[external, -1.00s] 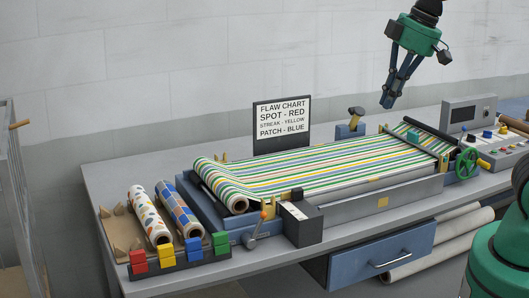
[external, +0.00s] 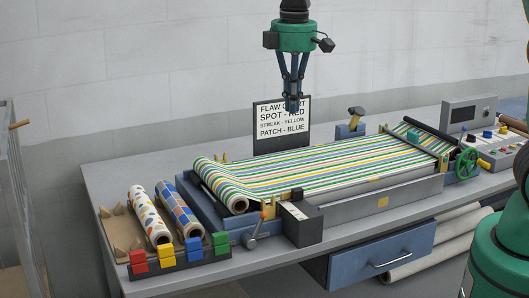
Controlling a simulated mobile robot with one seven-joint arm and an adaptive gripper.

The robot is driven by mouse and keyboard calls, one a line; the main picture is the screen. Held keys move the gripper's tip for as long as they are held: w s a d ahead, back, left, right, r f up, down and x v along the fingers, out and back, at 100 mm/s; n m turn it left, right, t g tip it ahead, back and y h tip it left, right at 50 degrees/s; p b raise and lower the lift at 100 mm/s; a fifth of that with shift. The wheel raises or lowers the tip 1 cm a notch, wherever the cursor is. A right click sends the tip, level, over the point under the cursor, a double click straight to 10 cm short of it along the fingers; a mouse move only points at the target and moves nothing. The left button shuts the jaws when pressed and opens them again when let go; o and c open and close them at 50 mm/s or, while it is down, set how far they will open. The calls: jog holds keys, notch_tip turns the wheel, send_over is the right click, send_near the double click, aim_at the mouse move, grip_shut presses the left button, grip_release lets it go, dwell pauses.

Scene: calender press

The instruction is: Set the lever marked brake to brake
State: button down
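A small lever (external: 254,236) with an orange knob stands at the front left of the press, tilted up to the right. It is beside a dark box (external: 294,225) with a white label on top, too small to read. I cannot confirm that this lever is the one marked brake. My gripper (external: 292,107) points down, high above the back of the press and in front of the flaw chart. Its fingers come together at the tips, and nothing shows between them. It is well above and apart from the lever.
Striped cloth (external: 320,164) covers the press bed. A flaw chart sign (external: 269,138) stands behind it. Colored blocks (external: 166,255) and two patterned rolls (external: 150,215) are at the left. A green handwheel (external: 467,162) and control panel (external: 497,150) are at the right.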

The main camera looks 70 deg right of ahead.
jog(key=w+a+f+n+g+p, duration=0.1)
jog(key=w+f+g, duration=0.1)
jog(key=w+f, duration=0.6)
jog(key=w+a+f+n+g+p, duration=0.2)
jog(key=w+f, duration=0.7)
jog(key=f, duration=0.3)
jog(key=shift+w+a+f+h, duration=0.2)
jog(key=shift+w+a+h, duration=0.05)
jog(key=shift+h, duration=0.15)
jog(key=shift+f, duration=0.1)
send_near(254, 233)
notch_tip(254, 233, down, 2)
jog(key=w+a, duration=0.1)
jog(key=w, duration=0.1)
jog(key=shift+s+d+f, duration=0.25)
jog(key=shift+s+f, duration=0.15)
jog(key=shift+s, duration=0.2)
jog(key=shift+s+d+f, duration=0.3)
jog(key=shift+s+f, duration=0.15)
jog(key=shift+s, duration=0.15)
jog(key=shift+s+d+f, duration=0.25)
jog(key=shift+s+f, duration=0.15)
jog(key=shift+s, duration=0.2)
